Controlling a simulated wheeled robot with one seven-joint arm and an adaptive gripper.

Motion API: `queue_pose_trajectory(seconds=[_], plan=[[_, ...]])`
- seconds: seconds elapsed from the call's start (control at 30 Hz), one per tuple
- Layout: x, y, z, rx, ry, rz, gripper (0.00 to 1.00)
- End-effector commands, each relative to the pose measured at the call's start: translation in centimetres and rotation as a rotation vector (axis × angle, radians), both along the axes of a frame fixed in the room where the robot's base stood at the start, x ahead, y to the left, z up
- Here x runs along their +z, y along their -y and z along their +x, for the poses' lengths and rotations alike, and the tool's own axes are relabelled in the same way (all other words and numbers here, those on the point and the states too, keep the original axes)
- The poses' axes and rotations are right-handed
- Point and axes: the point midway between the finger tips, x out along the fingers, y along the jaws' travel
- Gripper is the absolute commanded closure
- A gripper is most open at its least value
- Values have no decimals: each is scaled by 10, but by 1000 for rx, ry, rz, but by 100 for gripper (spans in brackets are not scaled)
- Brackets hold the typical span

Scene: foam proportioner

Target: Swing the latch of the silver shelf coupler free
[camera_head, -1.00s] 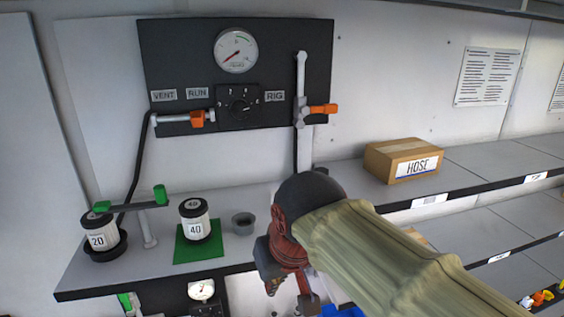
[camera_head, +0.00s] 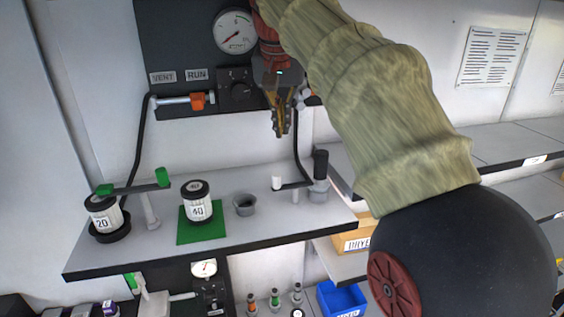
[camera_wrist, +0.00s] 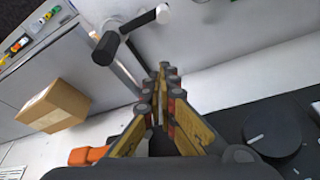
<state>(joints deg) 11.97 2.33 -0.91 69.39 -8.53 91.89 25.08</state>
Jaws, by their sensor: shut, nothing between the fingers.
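The silver shelf coupler (camera_head: 318,191) is a grey collar near the right end of the back shelf, with a black upright cylinder above it. Its latch (camera_head: 294,186) is a thin dark bar reaching left, ending in a white knob. In the wrist view the latch (camera_wrist: 134,25) shows at the top, with its black cylinder and white end. My gripper (camera_head: 281,134) is shut and empty, pointing down in front of the panel, above the latch and apart from it. The shut fingers (camera_wrist: 165,85) also show in the wrist view.
The shelf (camera_head: 107,258) also holds the 20 canister (camera_head: 104,219) under a green-handled bar, the 40 canister (camera_head: 197,205) on a green mat and a grey cup (camera_head: 244,205). An orange panel lever (camera_wrist: 88,155) is close to my fingers. A cardboard box (camera_wrist: 56,106) stands beyond.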

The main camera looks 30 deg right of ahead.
Motion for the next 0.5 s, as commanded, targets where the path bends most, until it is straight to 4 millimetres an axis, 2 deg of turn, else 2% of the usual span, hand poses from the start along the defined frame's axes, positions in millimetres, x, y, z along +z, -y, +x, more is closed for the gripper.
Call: queue_pose_trajectory(seconds=[0.27, 0.37, 0.5], plan=[[-3, 0, 0, 1, 0, 0, 100], [-11, 2, 2, 2, -2, 1, 100], [-31, 6, 7, 1, -2, 1, 100]])
